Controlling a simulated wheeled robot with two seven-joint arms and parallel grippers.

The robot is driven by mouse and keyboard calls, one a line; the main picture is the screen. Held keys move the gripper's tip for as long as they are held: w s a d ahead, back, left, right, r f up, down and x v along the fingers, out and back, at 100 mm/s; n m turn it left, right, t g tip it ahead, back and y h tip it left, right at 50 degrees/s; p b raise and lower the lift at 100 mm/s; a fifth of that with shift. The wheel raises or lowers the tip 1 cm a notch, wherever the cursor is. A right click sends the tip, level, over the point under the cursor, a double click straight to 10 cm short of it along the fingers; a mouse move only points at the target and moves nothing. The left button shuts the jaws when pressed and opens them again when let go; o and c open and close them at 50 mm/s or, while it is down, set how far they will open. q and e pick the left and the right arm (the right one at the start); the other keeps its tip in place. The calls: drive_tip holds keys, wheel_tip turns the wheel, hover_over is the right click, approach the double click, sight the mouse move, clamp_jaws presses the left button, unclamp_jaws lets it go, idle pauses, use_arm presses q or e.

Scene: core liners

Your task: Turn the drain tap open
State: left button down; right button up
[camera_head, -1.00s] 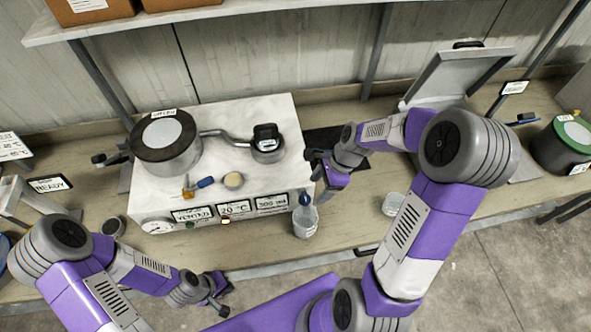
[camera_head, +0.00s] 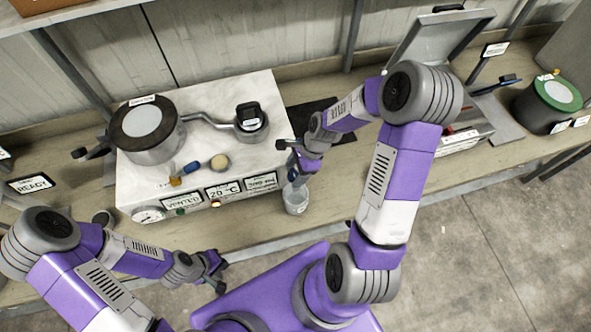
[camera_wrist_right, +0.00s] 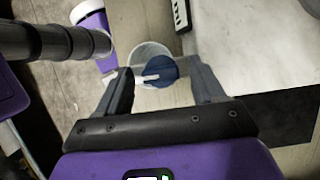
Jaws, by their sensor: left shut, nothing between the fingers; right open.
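A blue round piece with a white bar (camera_wrist_right: 162,72), which I take to be the drain tap, shows in the right wrist view over a clear beaker (camera_wrist_right: 143,55). In the head view the beaker (camera_head: 296,200) stands at the right front corner of the white apparatus (camera_head: 262,95); the blue piece is mostly hidden by my gripper. My right gripper (camera_head: 290,160) is open just above the beaker. In the wrist view its fingers (camera_wrist_right: 158,80) lie on either side of the blue piece; contact cannot be told. My left gripper (camera_head: 219,277) is shut and empty, low in front of the bench.
The apparatus carries a dark-lidded pot (camera_head: 146,135), a brass valve with a blue handle (camera_head: 184,173), a gauge (camera_head: 149,215) and displays including "VENTED" (camera_head: 183,203). A green-lidded pot (camera_head: 548,105) and an open-lidded box (camera_head: 440,45) stand to the right.

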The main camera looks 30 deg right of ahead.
drive_tip(key=c, duration=1.1)
drive_tip(key=shift+o, duration=0.2)
drive_tip(key=shift+w+n, duration=0.1)
drive_tip(key=shift+n, duration=0.2)
drive_tip(key=n+g, duration=0.1)
drive_tip(key=n, duration=0.2)
drive_tip(key=shift+w+n+g, duration=0.1)
drive_tip(key=shift+n+g, duration=0.2)
drive_tip(key=n, duration=0.2)
drive_tip(key=n+g, duration=0.1)
drive_tip(key=n, duration=0.1)
drive_tip(key=shift+w+n+g+h, duration=0.1)
drive_tip(key=shift+n+g+h, duration=0.2)
drive_tip(key=n+g+h, duration=0.1)
drive_tip(key=n, duration=0.3)
drive_tip(key=shift+w+a+n, duration=0.1)
drive_tip(key=shift+n, duration=0.2)
drive_tip(key=shift+a+n+g+h+b, duration=0.1)
drive_tip(key=shift+n+g+h+b, duration=0.25)
drive_tip(key=shift+n, duration=0.75)
drive_tip(key=shift+n+g+h+b, duration=0.15)
drive_tip(key=shift+n+h, duration=0.4)
drive_tip(key=shift+n, duration=0.55)
